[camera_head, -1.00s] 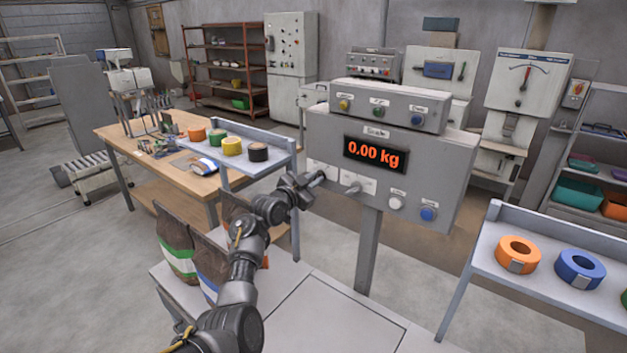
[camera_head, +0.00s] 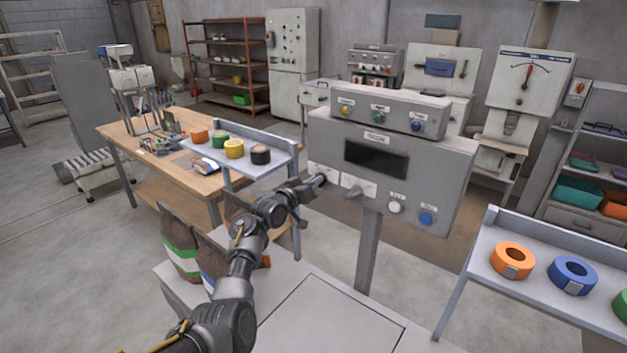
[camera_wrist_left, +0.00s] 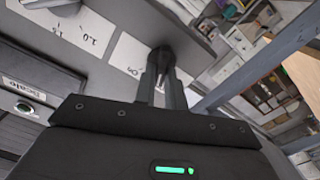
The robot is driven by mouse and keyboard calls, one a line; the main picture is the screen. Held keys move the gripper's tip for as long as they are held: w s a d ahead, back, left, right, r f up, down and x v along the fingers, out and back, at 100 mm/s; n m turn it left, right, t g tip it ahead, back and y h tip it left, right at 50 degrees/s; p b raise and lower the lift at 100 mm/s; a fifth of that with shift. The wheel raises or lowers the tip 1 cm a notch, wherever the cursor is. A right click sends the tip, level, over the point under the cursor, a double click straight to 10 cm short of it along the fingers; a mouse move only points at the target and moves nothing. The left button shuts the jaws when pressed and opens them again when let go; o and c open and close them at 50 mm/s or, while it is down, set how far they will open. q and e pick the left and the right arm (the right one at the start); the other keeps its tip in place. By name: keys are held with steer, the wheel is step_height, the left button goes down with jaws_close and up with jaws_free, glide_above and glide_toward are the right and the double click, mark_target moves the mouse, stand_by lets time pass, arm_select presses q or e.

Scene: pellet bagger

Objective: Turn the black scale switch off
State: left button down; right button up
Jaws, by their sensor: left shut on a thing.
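The scale's grey control box (camera_head: 440,185) stands on a post, and its display (camera_head: 375,158) is dark. My left gripper (camera_head: 318,181) is at the lower left of the box's front, at the white switch label. In the left wrist view my left gripper (camera_wrist_left: 162,82) has its fingers closed around the black scale switch (camera_wrist_left: 163,55), beside a label reading "On". The fingers partly hide the switch, and in the head view I cannot make it out clearly. My right gripper is not in view.
A grey selector knob (camera_head: 353,190) sits just right of the switch, with a white button (camera_head: 395,207) and a blue button (camera_head: 427,218) further right. A shelf with tape rolls (camera_head: 480,262) stands at right. Bags (camera_head: 180,250) stand below my left arm.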

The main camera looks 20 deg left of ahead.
arm_select(q)
steer(key=shift+r+n, duration=0.1)
steer(key=shift+n, duration=0.5)
steer(key=shift+a, duration=0.1)
steer(key=c, duration=1.5)
jaws_free()
steer(key=shift+w, duration=0.1)
steer(key=shift+o, duration=0.2)
steer(key=b+v, duration=0.2)
steer(key=v, duration=0.9)
